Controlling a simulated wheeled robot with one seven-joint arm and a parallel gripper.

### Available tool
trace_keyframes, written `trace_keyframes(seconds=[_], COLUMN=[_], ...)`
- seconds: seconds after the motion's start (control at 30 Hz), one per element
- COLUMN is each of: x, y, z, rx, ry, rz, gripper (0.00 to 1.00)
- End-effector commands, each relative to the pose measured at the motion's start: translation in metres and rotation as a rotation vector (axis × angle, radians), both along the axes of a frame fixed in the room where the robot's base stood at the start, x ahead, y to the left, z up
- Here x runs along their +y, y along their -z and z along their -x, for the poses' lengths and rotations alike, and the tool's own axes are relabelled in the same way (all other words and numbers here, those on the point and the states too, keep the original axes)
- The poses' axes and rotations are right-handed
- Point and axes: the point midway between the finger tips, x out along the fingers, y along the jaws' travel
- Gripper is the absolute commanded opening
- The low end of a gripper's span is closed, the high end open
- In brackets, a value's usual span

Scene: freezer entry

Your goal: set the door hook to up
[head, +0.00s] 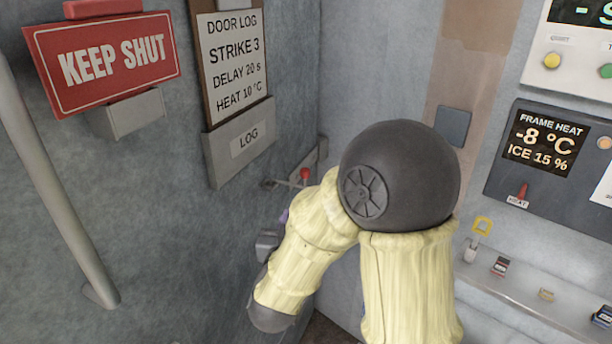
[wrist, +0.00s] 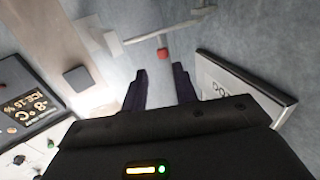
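The door hook (head: 287,183) is a thin metal bar with a red knob on the wall below the log board, partly hidden by my arm in the head view. It looks roughly level there. In the wrist view the hook (wrist: 150,36) runs across the top, with its red knob (wrist: 162,54) just beyond my fingertips. My gripper (wrist: 160,76) is open and empty, its two dark fingers spread on either side of the line to the knob, apparently not touching it. In the head view my arm hides most of the gripper.
The log board (head: 236,65) with its grey LOG holder (head: 240,142) is close above the hook; its edge is at right in the wrist view (wrist: 245,85). A red KEEP SHUT sign (head: 105,62) and long handle bar (head: 60,190) are left. The frame heat panel (head: 545,150) is right.

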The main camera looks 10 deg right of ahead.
Motion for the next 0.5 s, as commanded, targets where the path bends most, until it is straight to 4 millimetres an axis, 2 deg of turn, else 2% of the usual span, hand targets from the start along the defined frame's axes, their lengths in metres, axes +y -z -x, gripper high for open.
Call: trace_keyframes(seconds=[0.37,0.5], x=[-0.009,-0.019], y=[-0.004,-0.003], z=[-0.022,-0.048], rx=[0.005,0.001], ry=[0.000,0.003], rz=[-0.002,-0.004], gripper=[0.29,0.29])
